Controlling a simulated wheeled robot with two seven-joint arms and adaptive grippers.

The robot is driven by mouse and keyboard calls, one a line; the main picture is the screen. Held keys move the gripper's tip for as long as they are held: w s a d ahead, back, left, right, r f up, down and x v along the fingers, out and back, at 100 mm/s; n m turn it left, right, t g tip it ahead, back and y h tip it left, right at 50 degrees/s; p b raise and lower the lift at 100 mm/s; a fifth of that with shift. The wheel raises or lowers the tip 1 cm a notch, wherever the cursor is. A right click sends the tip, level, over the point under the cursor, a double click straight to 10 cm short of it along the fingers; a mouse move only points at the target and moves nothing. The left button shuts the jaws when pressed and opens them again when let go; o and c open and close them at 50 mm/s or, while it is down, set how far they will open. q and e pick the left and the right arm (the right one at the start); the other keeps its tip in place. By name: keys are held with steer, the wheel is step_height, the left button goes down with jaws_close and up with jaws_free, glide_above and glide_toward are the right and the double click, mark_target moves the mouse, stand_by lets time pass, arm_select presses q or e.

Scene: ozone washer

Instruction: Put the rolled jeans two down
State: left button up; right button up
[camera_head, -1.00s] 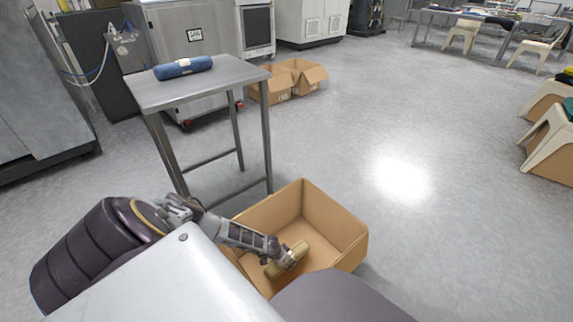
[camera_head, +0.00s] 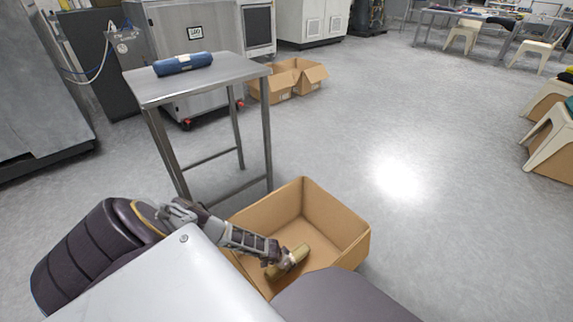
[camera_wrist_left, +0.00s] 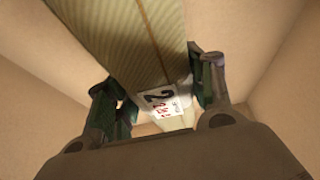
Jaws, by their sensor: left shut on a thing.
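A rolled khaki-tan pair of jeans (camera_head: 293,262) is inside the open cardboard box (camera_head: 345,223), low near the bottom. Whether it touches the box floor cannot be told. My left gripper (camera_head: 284,259) reaches down into the box and is shut on the roll. In the left wrist view the striped roll (camera_wrist_left: 140,45) lies between the two fingers of my left gripper (camera_wrist_left: 160,92), with a white label marked 2 (camera_wrist_left: 160,103) on it. The box walls surround it. My right gripper is not in view.
A blue roll (camera_head: 183,64) with a white label lies on the small metal table (camera_head: 235,69) beyond the box. More open cardboard boxes (camera_head: 284,88) stand behind that table.

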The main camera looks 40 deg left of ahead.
arm_select(q)
step_height(320, 180, down, 2)
steer(key=shift+f+b, duration=0.15)
steer(key=shift+b, duration=0.55)
steer(key=shift+f, duration=0.4)
steer(key=shift+f, duration=0.1)
steer(key=o, duration=1.3)
